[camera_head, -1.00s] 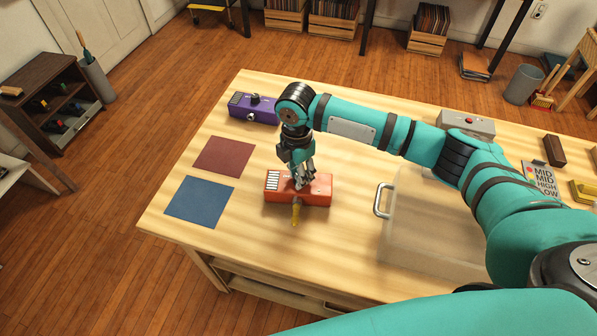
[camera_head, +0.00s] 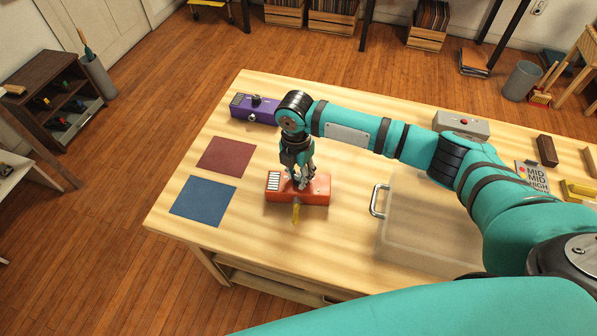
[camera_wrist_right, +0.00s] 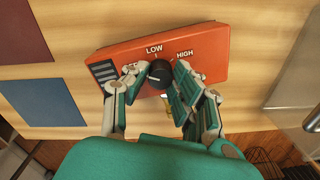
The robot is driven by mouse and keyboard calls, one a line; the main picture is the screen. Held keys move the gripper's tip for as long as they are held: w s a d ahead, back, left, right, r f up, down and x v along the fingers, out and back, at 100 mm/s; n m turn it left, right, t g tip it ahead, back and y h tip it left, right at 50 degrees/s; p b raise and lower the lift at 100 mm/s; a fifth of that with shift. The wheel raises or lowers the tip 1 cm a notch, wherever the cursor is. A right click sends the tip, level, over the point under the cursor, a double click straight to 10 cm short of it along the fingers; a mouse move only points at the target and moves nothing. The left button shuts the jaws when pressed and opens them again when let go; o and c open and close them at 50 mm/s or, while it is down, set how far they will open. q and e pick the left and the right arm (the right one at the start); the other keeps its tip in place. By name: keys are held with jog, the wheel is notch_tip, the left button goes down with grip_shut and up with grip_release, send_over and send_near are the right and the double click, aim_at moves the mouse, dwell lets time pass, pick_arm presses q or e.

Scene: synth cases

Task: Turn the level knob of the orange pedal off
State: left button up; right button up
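The orange pedal (camera_head: 315,194) lies on the wooden table, below my right gripper (camera_head: 301,182). In the right wrist view, the pedal (camera_wrist_right: 215,62) shows the words LOW and HIGH above its black level knob (camera_wrist_right: 160,71). The knob's white pointer line points left, away from LOW and HIGH. My right gripper's fingers (camera_wrist_right: 160,82) stand on both sides of the knob and appear to touch it. My left gripper is not in view.
A yellow plug (camera_head: 296,214) sticks out of the pedal's near side. A purple pedal (camera_head: 262,113) stands behind left. Red (camera_head: 227,156) and blue (camera_head: 203,200) mats lie left. A clear bin (camera_head: 420,245) with a metal handle (camera_head: 378,200) stands right. A grey box (camera_head: 460,124) is farther back.

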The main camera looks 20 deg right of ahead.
aim_at(297, 176)
jog(key=o, duration=0.5)
jog(key=shift+c, duration=0.2)
notch_tip(297, 176, up, 12)
jog(key=shift+w+a, duration=0.15)
dwell(0.5)
